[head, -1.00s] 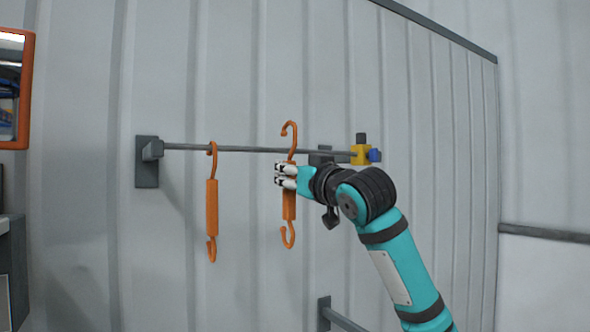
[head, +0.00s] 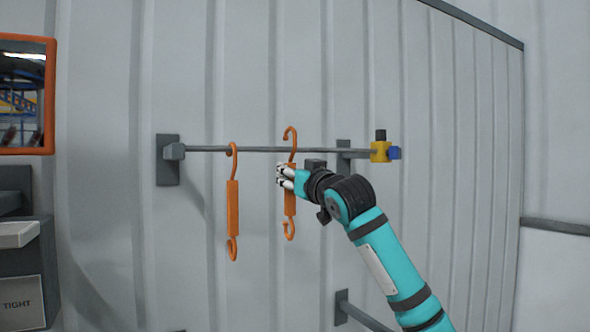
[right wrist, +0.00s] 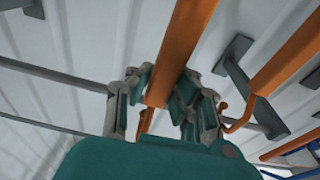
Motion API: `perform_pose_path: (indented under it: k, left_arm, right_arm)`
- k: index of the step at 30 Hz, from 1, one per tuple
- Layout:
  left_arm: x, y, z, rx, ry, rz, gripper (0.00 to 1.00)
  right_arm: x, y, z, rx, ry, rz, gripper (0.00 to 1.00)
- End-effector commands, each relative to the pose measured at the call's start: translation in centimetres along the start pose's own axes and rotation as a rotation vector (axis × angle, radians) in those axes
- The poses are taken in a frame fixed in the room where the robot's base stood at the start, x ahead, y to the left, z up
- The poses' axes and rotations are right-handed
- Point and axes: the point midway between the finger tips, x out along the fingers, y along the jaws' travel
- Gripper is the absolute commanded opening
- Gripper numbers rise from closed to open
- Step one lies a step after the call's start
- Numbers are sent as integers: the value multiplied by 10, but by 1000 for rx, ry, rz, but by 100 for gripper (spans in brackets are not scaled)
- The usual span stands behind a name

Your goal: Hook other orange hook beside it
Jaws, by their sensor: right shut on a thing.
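One orange hook (head: 233,208) hangs upright from the grey rod (head: 265,149) by its upper curl, towards the rod's left end. My right gripper (head: 285,177) is shut on the body of the other orange hook (head: 290,204), which is upright to the right of the hanging one. The held hook's upper curl rises above the rod; I cannot tell whether it touches the rod. In the right wrist view the held hook (right wrist: 185,45) runs between the fingers (right wrist: 160,102), and the hanging hook (right wrist: 288,60) shows to the right. My left gripper is not in view.
The rod has a grey wall bracket (head: 167,160) at left and a yellow and blue end piece (head: 380,151) at right. A lower bracket (head: 342,306) juts from the ribbed wall (head: 110,200). An orange-framed panel (head: 49,95) stands at far left.

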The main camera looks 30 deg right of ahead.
Motion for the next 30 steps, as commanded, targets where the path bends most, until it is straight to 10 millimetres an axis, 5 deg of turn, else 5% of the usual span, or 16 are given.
perform_pose_path:
  k: [8,18,30]
  left_arm:
    - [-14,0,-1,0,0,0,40]
    - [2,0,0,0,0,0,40]
    - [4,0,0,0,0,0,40]
  right_arm:
    - [22,0,2,0,0,0,0]
    - [22,-1,30,0,2,-1,0]
    - [22,-1,36,0,3,0,0]
